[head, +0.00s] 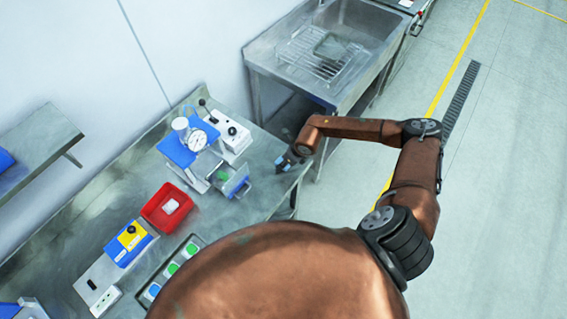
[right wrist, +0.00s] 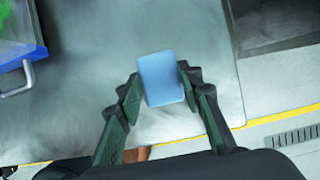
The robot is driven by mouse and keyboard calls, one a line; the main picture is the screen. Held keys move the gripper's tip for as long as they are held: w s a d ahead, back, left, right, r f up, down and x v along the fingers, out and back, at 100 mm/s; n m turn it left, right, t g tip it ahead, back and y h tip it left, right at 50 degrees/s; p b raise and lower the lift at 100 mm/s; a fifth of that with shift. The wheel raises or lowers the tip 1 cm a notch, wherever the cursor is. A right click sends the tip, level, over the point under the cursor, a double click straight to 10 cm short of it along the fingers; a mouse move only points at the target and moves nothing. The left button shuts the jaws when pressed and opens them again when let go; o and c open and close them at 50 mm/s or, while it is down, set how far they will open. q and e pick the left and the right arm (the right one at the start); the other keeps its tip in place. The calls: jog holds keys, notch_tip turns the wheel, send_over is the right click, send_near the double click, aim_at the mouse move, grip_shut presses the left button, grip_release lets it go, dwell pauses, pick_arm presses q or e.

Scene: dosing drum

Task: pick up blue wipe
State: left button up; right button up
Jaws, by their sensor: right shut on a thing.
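The blue wipe (right wrist: 161,79) is a small light-blue rectangular block in the right wrist view. It sits between the fingertips of my right gripper (right wrist: 160,88), which is shut on it. In the head view my right gripper (head: 288,161) is small and dark, at the right end of the steel bench, with a bit of blue at its tip. I cannot tell whether the wipe touches the bench top. My left gripper is not in view.
A blue tray with a handle and green contents (head: 236,182) stands left of my right gripper. A red bin (head: 168,208) holds something white. A steel sink (head: 320,62) stands beyond the bench's far end.

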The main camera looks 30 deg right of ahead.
jog(key=shift+r+b, duration=0.3)
jog(key=shift+r, duration=0.3)
jog(key=s+a+r+b, duration=0.2)
jog(key=s+r, duration=0.4)
jog(key=s+a+r+b, duration=0.2)
jog(key=s+a+r, duration=0.1)
jog(key=s+r, duration=0.3)
jog(key=shift+s+a, duration=0.25)
jog(key=shift+s, duration=0.15)
jog(key=shift+o, duration=1.1)
jog(key=shift+f, duration=0.1)
jog(key=c, duration=0.4)
